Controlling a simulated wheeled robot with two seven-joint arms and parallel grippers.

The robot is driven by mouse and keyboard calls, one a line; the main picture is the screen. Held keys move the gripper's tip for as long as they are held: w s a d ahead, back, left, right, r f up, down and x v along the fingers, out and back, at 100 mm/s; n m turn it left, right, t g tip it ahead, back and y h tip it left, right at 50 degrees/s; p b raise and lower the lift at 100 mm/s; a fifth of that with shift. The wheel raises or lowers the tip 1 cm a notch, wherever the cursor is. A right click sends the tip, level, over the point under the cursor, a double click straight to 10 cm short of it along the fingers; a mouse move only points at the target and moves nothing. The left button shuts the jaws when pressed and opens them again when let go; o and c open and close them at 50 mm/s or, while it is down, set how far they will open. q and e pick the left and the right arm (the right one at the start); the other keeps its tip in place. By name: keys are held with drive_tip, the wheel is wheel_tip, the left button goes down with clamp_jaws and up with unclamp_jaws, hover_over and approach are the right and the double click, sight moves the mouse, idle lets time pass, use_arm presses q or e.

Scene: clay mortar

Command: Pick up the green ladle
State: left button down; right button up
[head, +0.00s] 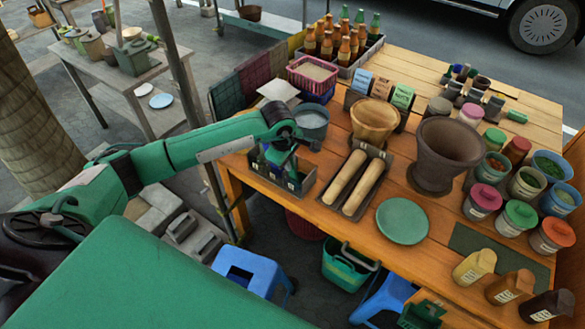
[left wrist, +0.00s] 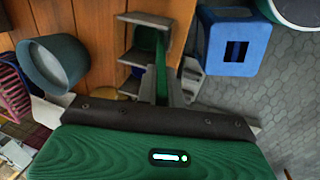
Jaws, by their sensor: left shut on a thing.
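My left gripper (head: 281,158) is over the dark compartment caddy (head: 308,184) at the front left corner of the wooden table. In the left wrist view the fingers (left wrist: 168,88) are shut on a narrow green strip, the green ladle (left wrist: 161,62). It runs up toward the caddy (left wrist: 150,19). The ladle's far end is hidden among the compartments, and I cannot tell whether it is clear of them. My right gripper is in neither view.
A grey-blue bucket (head: 312,121) stands just behind the caddy. A tray with two rolling pins (head: 356,183) lies to its right, with a wooden bowl (head: 374,121) and a clay mortar (head: 443,152) beyond. A green plate (head: 402,221) lies near the front edge. A blue stool (head: 250,268) stands below.

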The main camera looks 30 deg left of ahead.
use_arm(q)
drive_tip(key=shift+r, duration=0.45)
drive_tip(key=w+b+v, duration=0.2)
drive_tip(key=v, duration=0.7)
drive_tip(key=w+r+b+v, duration=0.1)
drive_tip(key=w+b+v, duration=0.1)
drive_tip(key=v, duration=0.7)
drive_tip(key=shift+d+r+b, duration=0.3)
drive_tip(key=shift+b, duration=0.5)
